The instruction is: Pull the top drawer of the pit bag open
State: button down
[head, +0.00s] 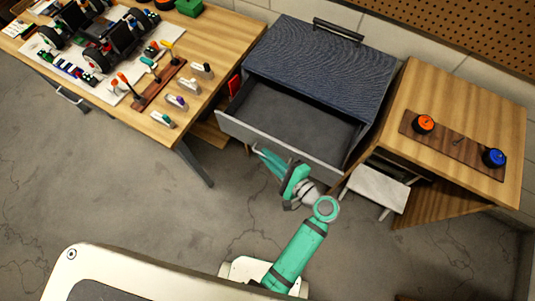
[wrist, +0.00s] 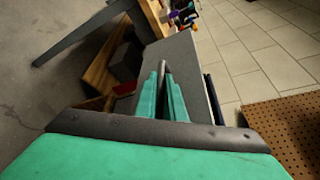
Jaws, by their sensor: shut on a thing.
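The pit bag (head: 320,62) is a dark blue-grey textured box with a black carry handle on top. Its top drawer (head: 295,125) stands pulled out toward me, and its grey inside looks empty. My green gripper (head: 258,150) is at the drawer's grey front panel (head: 235,130), left of its middle. In the wrist view, my gripper (wrist: 165,72) has its fingers close together on the drawer's handle (wrist: 163,78), a thin grey bar against the grey front panel (wrist: 190,65). Most of the handle is hidden by the fingers.
A wooden workbench (head: 215,60) on the left carries an RC car (head: 108,40) and several tools. A wooden side table (head: 480,110) on the right holds an orange wheel (head: 424,123) and a blue wheel (head: 493,157). A white stool (head: 378,188) stands close to the drawer's right. The floor at left is clear.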

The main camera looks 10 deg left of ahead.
jog(key=c, duration=2.1)
grip_release()
jog(key=v, duration=1)
jog(key=shift+s+d+r, duration=0.15)
jog(key=shift+s+d, duration=0.15)
jog(key=shift+w, duration=0.1)
